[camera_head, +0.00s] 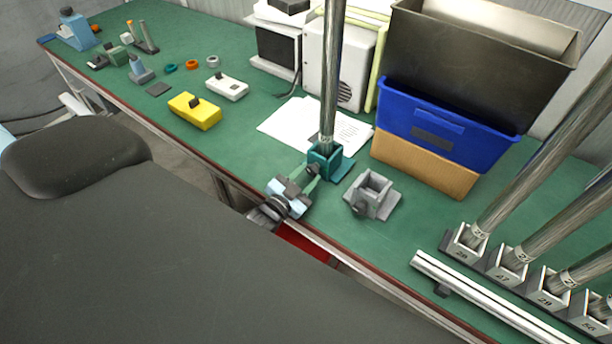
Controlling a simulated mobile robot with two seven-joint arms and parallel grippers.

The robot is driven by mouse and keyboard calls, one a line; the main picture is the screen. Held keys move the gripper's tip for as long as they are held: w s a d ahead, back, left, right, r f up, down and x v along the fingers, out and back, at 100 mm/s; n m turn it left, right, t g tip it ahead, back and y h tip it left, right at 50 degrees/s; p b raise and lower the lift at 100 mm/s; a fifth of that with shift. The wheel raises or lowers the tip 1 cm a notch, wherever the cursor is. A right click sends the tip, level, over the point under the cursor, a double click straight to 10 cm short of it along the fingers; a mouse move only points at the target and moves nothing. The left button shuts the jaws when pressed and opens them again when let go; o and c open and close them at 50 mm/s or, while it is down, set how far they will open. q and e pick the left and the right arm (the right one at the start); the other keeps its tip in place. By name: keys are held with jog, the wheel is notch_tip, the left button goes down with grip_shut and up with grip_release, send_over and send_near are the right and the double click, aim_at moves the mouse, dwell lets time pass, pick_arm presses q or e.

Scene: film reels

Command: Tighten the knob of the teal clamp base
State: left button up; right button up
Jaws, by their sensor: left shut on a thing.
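The teal clamp base (325,160) stands on the green bench near its front edge. A tall metal pole (332,75) stands upright in its socket. My left gripper (310,174) reaches in from the front left, low over the bench edge, and is shut at the near side of the teal base. Its fingers cover the knob there, so the knob itself is hidden and its turn cannot be seen. My right gripper is not in view.
An empty grey clamp base (372,194) sits just right. Several poles in numbered sockets (468,242) stand behind a white rail (490,300). Papers (290,120), a blue bin (440,125) and a cardboard box (420,165) lie behind. A yellow block (195,113) is left.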

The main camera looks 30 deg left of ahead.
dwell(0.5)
pick_arm(q)
jog(key=o, duration=1)
jog(key=shift+s, duration=0.1)
jog(key=shift+s+a, duration=0.15)
jog(key=shift+s, duration=1.75)
jog(key=shift+s+a, duration=0.15)
jog(key=shift+s, duration=1.75)
